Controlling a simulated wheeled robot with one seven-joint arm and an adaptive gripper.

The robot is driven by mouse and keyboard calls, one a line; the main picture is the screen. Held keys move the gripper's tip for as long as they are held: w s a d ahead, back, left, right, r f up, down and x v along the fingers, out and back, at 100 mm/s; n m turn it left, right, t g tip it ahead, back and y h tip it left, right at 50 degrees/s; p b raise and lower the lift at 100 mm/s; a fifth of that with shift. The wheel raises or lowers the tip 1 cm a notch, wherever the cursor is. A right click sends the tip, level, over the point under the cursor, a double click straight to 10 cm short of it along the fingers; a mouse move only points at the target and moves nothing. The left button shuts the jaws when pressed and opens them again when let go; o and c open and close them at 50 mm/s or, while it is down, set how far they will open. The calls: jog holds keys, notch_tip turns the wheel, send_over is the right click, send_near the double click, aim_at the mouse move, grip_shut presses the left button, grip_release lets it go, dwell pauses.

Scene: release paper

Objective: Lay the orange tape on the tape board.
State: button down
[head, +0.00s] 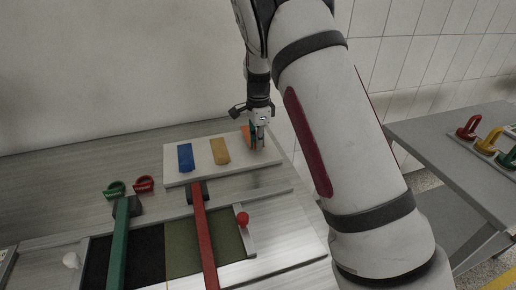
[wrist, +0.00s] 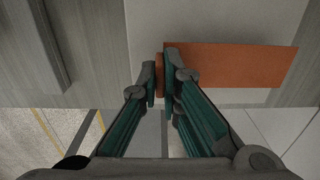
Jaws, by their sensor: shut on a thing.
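The tape board (head: 203,156) is a white plate on the far part of the table in the head view. A blue tape (head: 185,157) and a yellow tape (head: 220,151) lie on it at the left and middle. My gripper (head: 258,141) is over the right part of the board, pointing down. In the wrist view my gripper (wrist: 158,78) is shut on one end of the orange tape (wrist: 240,65), a flat strip reaching out to the right. The orange tape (head: 245,132) is partly hidden by the fingers in the head view. I cannot tell if it touches the board.
In front of the board are a green bar (head: 120,245) and a red bar (head: 203,235) over dark panels. Green (head: 115,189) and red (head: 144,184) looped pieces sit left of the board. A grey side table (head: 440,145) with coloured handles stands at right.

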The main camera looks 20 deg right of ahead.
jog(key=shift+f, duration=1.35)
jog(key=shift+f, duration=0.1)
jog(key=c, duration=1.8)
grip_release()
